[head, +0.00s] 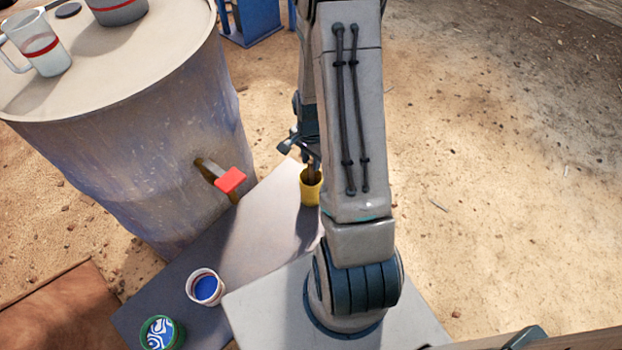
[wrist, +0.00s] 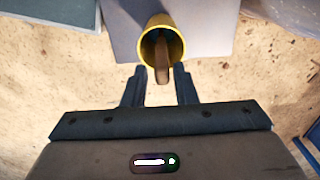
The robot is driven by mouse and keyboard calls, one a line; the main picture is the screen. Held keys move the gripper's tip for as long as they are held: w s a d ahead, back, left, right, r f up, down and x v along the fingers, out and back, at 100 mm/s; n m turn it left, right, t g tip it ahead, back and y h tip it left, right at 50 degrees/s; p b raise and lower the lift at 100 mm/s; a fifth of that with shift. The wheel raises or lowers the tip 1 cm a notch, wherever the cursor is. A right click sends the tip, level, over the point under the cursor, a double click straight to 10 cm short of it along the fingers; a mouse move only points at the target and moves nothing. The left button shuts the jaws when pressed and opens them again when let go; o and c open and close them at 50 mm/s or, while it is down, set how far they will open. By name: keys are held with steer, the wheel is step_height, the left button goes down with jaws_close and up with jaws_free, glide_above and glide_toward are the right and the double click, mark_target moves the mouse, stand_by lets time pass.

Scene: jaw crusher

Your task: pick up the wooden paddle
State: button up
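The wooden paddle (head: 312,174) is a brown stick standing in a yellow cup (head: 311,193) on a grey board. In the wrist view the paddle (wrist: 162,62) leans out of the mouth of the yellow cup (wrist: 177,47), its upper end toward my gripper; its lower part is hidden in the cup. My gripper (wrist: 160,88) is open, its two fingers apart, one on each side of the paddle's upper end, with gaps showing on both sides. In the head view my gripper (head: 303,150) is just above the cup and partly hidden by my arm.
A large drum (head: 165,150) stands at left, bearing a clear mug (head: 43,50) and a grey pot (head: 118,10). A red-ended brown fitting (head: 230,180) juts from it. A white cup with blue contents (head: 205,288) and a green-rimmed can (head: 160,333) stand nearer. Sandy ground at right is clear.

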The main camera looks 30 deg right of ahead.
mark_target(311, 172)
steer(key=shift+w+f+b, duration=0.15)
steer(key=shift+f+b, duration=0.55)
steer(key=shift+f, duration=2.45)
jaws_close()
